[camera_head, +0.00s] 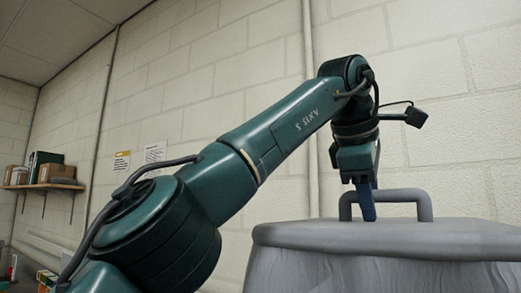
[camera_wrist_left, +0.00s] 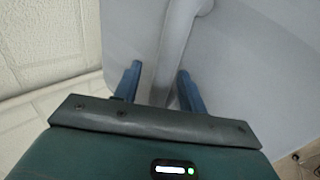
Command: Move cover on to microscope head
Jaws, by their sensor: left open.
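The cover (camera_head: 400,235) is a large grey piece with a flat rounded top and wrinkled sides at the lower right of the head view. An arch-shaped grey handle (camera_head: 405,196) stands on its top. My left gripper (camera_head: 367,208) points down at the left part of this handle, its blue fingers open. In the left wrist view the fingers (camera_wrist_left: 160,85) stand on either side of the handle bar (camera_wrist_left: 176,45), with a gap visible on the left. The grey cover top (camera_wrist_left: 240,70) fills most of that view. I cannot make out the microscope head. My right gripper is not in view.
A pale block wall (camera_head: 240,70) stands behind, with vertical pipes (camera_head: 308,120). A wall shelf with boxes (camera_head: 45,170) is at the far left. Two paper notices (camera_head: 155,152) hang on the wall. The space above the cover is clear apart from my arm.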

